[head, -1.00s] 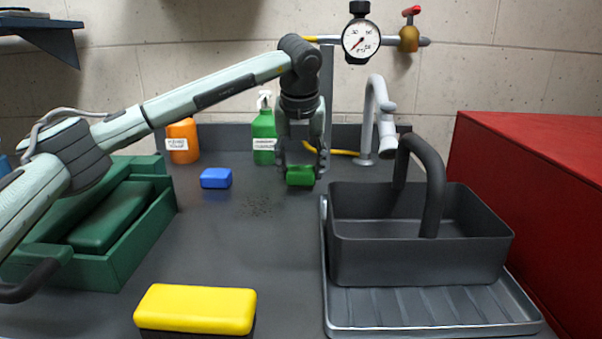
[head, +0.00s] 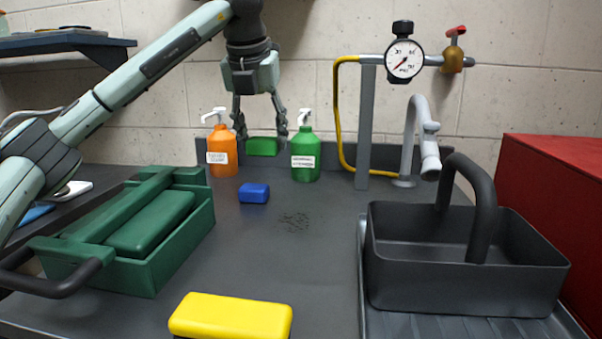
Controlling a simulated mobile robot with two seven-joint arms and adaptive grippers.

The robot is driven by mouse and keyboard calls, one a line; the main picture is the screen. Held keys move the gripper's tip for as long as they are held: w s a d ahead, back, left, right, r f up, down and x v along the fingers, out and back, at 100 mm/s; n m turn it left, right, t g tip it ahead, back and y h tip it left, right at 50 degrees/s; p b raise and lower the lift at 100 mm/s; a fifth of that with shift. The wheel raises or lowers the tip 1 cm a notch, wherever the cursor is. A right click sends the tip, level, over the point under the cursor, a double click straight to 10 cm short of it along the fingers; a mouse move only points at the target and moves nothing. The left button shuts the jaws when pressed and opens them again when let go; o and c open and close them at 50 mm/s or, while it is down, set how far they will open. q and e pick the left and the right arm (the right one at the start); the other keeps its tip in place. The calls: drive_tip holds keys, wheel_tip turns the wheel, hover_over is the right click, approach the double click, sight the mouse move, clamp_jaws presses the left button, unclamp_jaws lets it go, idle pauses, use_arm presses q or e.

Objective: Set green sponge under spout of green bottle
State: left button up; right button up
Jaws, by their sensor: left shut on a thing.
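The green sponge (head: 262,147) is a small green block in the head view, between the orange bottle and the green bottle. My left gripper (head: 262,134) is shut on it from above, one finger on each side, and appears to hold it above the worktop. The green bottle (head: 305,160) stands upright just right of the sponge, with a white pump spout (head: 304,117) and a white label. My right gripper is not in view.
An orange bottle (head: 222,158) stands left of the sponge and a blue sponge (head: 254,193) lies in front.

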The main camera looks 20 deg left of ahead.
use_arm(q)
drive_tip(key=a, duration=0.3)
drive_tip(key=p, duration=0.2)
hover_over(300, 191)
drive_tip(key=s, duration=0.1)
wheel_tip(300, 191, down, 7)
drive_tip(key=shift+s+d, duration=0.1)
drive_tip(key=shift+d, duration=0.05)
drive_tip(key=shift+f, duration=1.95)
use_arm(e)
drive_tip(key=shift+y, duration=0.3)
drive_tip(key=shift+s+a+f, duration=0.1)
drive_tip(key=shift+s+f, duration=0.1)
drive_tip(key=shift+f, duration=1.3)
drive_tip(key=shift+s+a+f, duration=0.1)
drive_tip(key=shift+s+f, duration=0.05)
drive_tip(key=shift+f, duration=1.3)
use_arm(q)
drive_tip(key=shift+f, duration=0.25)
drive_tip(key=o, duration=0.8)
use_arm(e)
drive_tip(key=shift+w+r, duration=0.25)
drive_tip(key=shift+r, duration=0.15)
use_arm(q)
drive_tip(key=shift+r, duration=0.15)
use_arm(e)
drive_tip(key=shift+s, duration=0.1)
